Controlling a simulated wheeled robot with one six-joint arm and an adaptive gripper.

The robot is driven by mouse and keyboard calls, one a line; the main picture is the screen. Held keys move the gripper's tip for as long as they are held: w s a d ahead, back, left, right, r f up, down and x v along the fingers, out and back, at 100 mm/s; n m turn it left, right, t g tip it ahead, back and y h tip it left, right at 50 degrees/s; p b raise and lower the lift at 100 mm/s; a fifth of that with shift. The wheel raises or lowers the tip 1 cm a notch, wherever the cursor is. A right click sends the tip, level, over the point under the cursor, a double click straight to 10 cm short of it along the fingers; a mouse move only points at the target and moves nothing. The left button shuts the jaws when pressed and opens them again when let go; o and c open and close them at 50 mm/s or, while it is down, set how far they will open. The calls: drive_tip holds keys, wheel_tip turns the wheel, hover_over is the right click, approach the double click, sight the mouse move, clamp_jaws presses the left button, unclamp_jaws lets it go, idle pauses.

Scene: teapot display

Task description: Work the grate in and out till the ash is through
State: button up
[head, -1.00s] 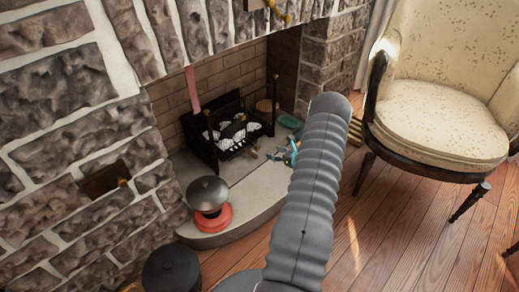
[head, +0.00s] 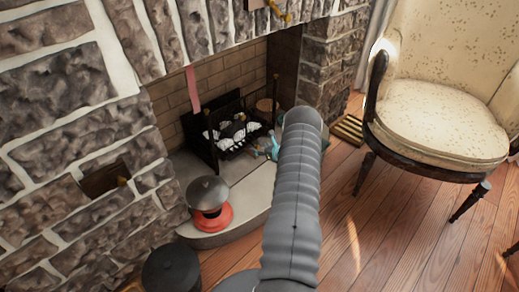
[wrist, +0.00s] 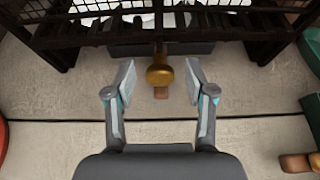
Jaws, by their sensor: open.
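The black fire grate (head: 232,128) stands in the brick fireplace with pale ash or coals in its basket. In the wrist view its dark bars (wrist: 100,35) cross the top. A brass knob (wrist: 160,74) sticks out below the bars, in line with the space between my fingers. My gripper (wrist: 160,82) is open, one finger on each side of the knob, with clear gaps. In the head view my arm hides most of the gripper, with a bit of teal (head: 272,147) showing beside it.
A red pot with a grey dome lid (head: 209,202) stands on the pale hearth (head: 243,190). A green item (wrist: 312,45) and a wooden-handled piece (wrist: 297,163) lie at the right. A cream armchair (head: 440,120) stands to the right.

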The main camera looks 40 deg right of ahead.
clamp_jaws()
drive_tip(key=w+b, duration=0.1)
drive_tip(key=w, duration=0.1)
drive_tip(key=w+b, duration=0.2)
drive_tip(key=shift+a+f, duration=0.15)
drive_tip(key=shift+f, duration=0.05)
drive_tip(key=shift+w+r, duration=0.15)
drive_tip(key=shift+r, duration=0.15)
unclamp_jaws()
drive_tip(key=shift+w, duration=0.1)
drive_tip(key=a+v, duration=0.1)
drive_tip(key=v, duration=1.1)
drive_tip(key=shift+d, duration=0.4)
